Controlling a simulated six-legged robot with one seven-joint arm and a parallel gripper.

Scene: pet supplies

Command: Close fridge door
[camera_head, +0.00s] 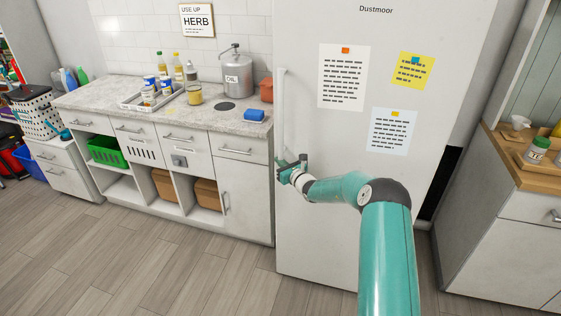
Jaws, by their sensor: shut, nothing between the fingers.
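The white fridge (330,220) stands in the middle right, labelled "Dustmoor", with paper notes on its front. Its door (335,30) looks flush with the body, though I cannot tell whether a small gap is left. The long vertical door handle (282,100) runs along the left edge of the door. My teal arm reaches in from the lower right. My gripper (288,170) is shut and empty at the lower end of the handle; I cannot tell whether it touches the handle or the door.
A counter (130,98) with white cabinets stands left of the fridge, holding a tray (150,103), an oil canister (237,78) and a blue sponge (254,115). A wooden-topped cabinet (500,230) stands at the right. The wood floor (170,260) in front is clear.

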